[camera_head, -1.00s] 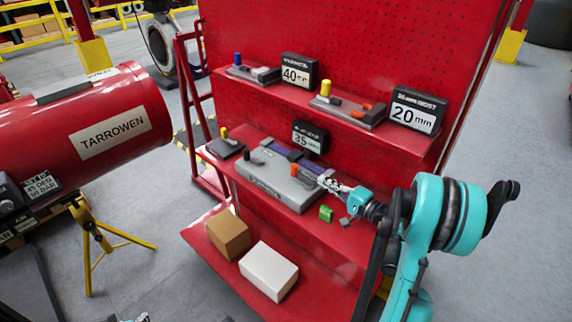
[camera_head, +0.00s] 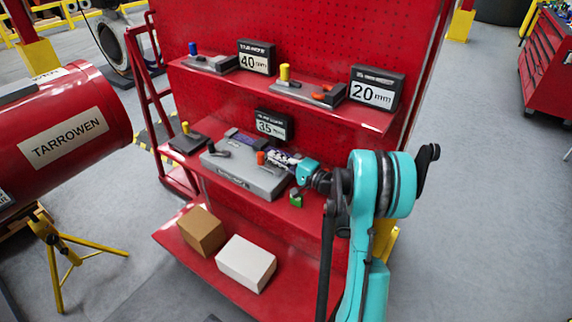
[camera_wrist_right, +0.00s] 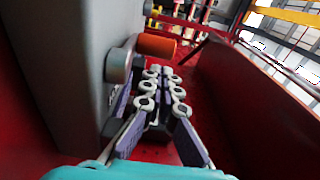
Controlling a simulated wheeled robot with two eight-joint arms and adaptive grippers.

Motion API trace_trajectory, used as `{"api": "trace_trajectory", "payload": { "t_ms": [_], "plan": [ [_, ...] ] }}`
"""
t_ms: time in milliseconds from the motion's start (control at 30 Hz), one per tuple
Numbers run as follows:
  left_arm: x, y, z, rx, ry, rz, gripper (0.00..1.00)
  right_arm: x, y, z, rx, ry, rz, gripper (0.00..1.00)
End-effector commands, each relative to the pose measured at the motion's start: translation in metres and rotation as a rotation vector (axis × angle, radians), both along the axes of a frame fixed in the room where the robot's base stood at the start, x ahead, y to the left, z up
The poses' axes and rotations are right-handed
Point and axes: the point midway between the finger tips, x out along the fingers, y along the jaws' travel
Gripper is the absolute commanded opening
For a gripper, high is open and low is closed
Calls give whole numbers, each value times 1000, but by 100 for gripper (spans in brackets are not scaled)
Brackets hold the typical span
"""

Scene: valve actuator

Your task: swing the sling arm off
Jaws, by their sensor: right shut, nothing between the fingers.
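I cannot tell which part is the sling arm. My right gripper (camera_head: 277,156) is beside the orange knob, at the unit's right end, shut and empty. In the right wrist view the purple-padded fingers (camera_wrist_right: 163,90) lie together, with the grey unit (camera_wrist_right: 75,70) to the left and the orange knob (camera_wrist_right: 157,45) beyond the tips. I cannot tell if they touch the unit. My left gripper is not in view.
A 35 mm sign (camera_head: 271,125) stands behind the unit. A small green block (camera_head: 296,198) is near my right wrist. The upper shelf holds 40 mm (camera_head: 256,57) and 20 mm (camera_head: 375,88) signs. Brown (camera_head: 201,231) and white (camera_head: 246,263) boxes sit below.

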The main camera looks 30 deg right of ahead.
Motion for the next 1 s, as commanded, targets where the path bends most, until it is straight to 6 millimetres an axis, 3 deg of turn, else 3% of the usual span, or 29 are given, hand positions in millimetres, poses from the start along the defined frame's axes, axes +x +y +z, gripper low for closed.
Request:
{"api": "trace_trajectory", "payload": {
  "t_ms": [267,1000],
  "plan": [
    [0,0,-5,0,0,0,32,24,8,0,0,0,0,0],
    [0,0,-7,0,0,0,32,25,10,0,0,0,59,0]
  ]
}}
